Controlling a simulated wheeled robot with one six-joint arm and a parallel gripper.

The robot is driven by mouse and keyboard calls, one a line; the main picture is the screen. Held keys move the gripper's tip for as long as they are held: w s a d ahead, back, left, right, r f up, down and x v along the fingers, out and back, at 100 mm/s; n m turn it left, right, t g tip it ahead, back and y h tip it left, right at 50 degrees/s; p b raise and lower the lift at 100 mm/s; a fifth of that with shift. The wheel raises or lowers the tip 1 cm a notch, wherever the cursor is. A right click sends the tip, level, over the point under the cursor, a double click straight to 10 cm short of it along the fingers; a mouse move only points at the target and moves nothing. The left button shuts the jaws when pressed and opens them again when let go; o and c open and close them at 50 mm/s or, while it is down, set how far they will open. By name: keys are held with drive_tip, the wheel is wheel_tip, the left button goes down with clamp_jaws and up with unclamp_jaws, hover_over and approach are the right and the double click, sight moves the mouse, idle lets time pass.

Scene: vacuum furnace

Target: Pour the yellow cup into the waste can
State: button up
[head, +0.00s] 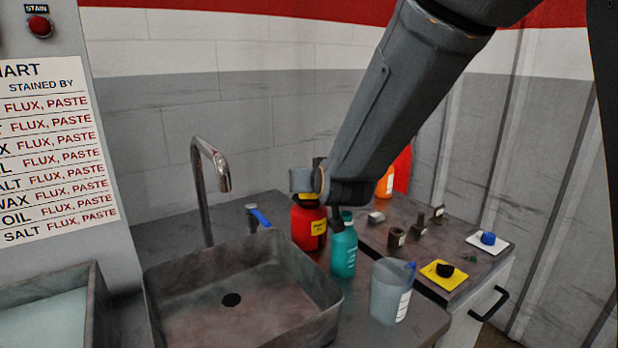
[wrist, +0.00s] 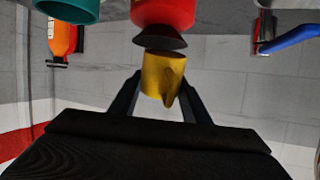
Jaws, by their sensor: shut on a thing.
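The yellow cup (wrist: 163,76) is between the two fingers of my gripper (wrist: 160,84) in the wrist view, which looks upside down. In the head view only a small yellow strip of it (head: 309,196) shows below my gripper (head: 306,181). A red can with a yellow label (head: 309,226), likely the waste can, stands behind the sink's right corner. It also shows in the wrist view (wrist: 163,12), with a dark flared top close to the cup. My gripper is shut on the cup just above this can. The cup's contents and exact tilt cannot be told.
A teal bottle (head: 344,250) stands close right of the can. The sink (head: 170,282) with its tall tap (head: 198,190) and blue lever (head: 260,217) lies left. A translucent beaker (head: 388,295) stands in front. An orange bottle (head: 385,184) and several small pieces are on the right cabinet.

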drive_tip(key=shift+w+r+g+h+p, duration=0.2)
drive_tip(key=shift+g+p, duration=0.8)
drive_tip(key=shift+p, duration=1.05)
drive_tip(key=shift+s+r+g+h+p, duration=0.1)
drive_tip(key=shift+r+g+p, duration=0.2)
drive_tip(key=shift+g+p, duration=1.25)
idle(0.6)
drive_tip(key=shift+w+r+p, duration=0.1)
drive_tip(key=shift+w+p, duration=0.05)
drive_tip(key=shift+p, duration=3.6)
drive_tip(key=shift+w+m+b, duration=0.1)
drive_tip(key=shift+m+b, duration=0.2)
drive_tip(key=shift+b, duration=0.05)
